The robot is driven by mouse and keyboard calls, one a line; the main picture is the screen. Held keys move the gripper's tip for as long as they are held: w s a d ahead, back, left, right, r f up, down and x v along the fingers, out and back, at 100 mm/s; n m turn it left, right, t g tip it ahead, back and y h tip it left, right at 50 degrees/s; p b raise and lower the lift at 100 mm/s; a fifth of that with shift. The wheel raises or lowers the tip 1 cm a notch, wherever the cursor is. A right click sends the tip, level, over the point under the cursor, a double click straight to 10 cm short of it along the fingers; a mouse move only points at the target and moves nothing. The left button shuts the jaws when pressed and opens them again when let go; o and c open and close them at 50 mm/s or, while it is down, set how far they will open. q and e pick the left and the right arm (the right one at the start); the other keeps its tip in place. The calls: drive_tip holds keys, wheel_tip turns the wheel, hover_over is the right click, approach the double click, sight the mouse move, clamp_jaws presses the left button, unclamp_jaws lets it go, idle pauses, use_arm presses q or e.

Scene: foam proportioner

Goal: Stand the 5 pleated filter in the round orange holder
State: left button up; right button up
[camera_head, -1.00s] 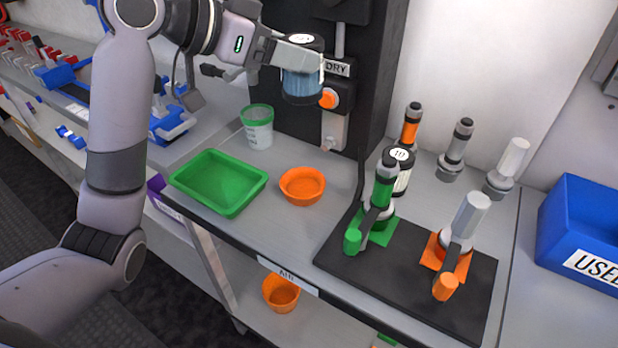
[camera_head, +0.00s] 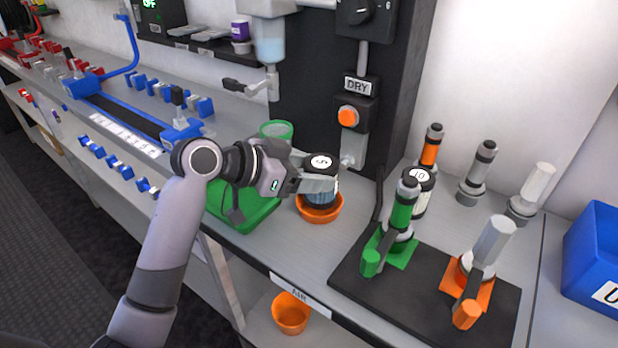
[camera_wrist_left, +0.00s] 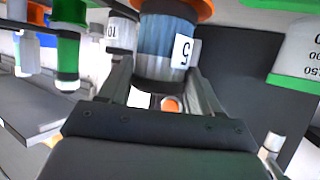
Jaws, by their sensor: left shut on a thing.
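The 5 pleated filter (camera_head: 321,185) has a dark cap with a white 5 label and a blue pleated body. It stands about upright at the round orange holder (camera_head: 320,214), its lower end within the holder's rim in the head view. My left gripper (camera_head: 322,178) is shut on the filter from the left. The left wrist view shows the filter (camera_wrist_left: 166,45) between the fingers, with the orange holder (camera_wrist_left: 190,8) at its lower end. Whether the filter rests on the holder's floor is hidden. My right gripper is not in view.
A green tray (camera_head: 240,222) lies left of the holder, partly behind my left arm. A green-rimmed cup (camera_head: 276,131) stands behind. A black mat (camera_head: 410,295) with green and orange valve stands is at the right. Another orange bowl (camera_head: 291,313) sits on the lower shelf.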

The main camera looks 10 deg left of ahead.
use_arm(q)
drive_tip(key=shift+f, duration=0.75)
drive_tip(key=shift+f, duration=0.3)
drive_tip(key=o, duration=1.1)
